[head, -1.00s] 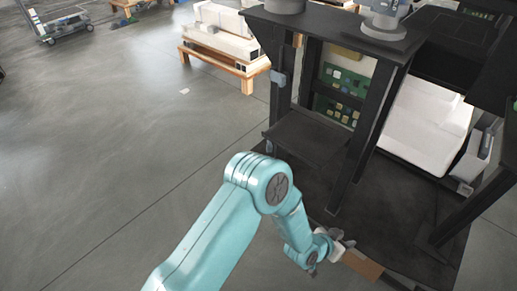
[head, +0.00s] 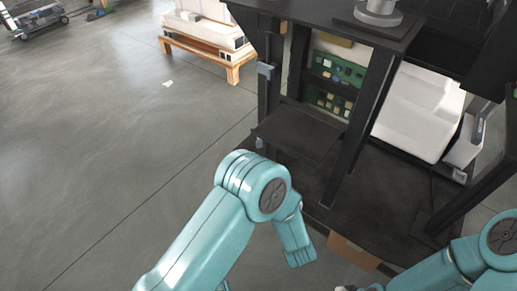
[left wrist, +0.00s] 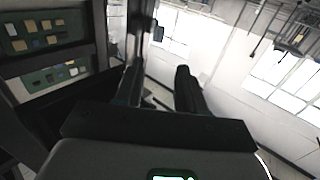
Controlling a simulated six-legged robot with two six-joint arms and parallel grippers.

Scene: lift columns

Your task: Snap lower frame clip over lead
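A small grey-blue clip (head: 260,143) sits low on the left post of the dark frame, just beside the shelf. A second clip (head: 265,70) sits higher on the same post. I cannot make out the lead in either view. My left gripper (left wrist: 157,88) shows in the left wrist view with its two dark fingers apart and nothing visible between them. A dark post with a small dark fitting (left wrist: 157,33) stands beyond the fingers.
The dark frame has a shelf (head: 300,131), green circuit boards (head: 338,72) and a large white block (head: 418,110). A brown box piece (head: 352,255) lies at its front edge. A wooden pallet (head: 203,58) with white goods stands behind. Open grey floor lies left.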

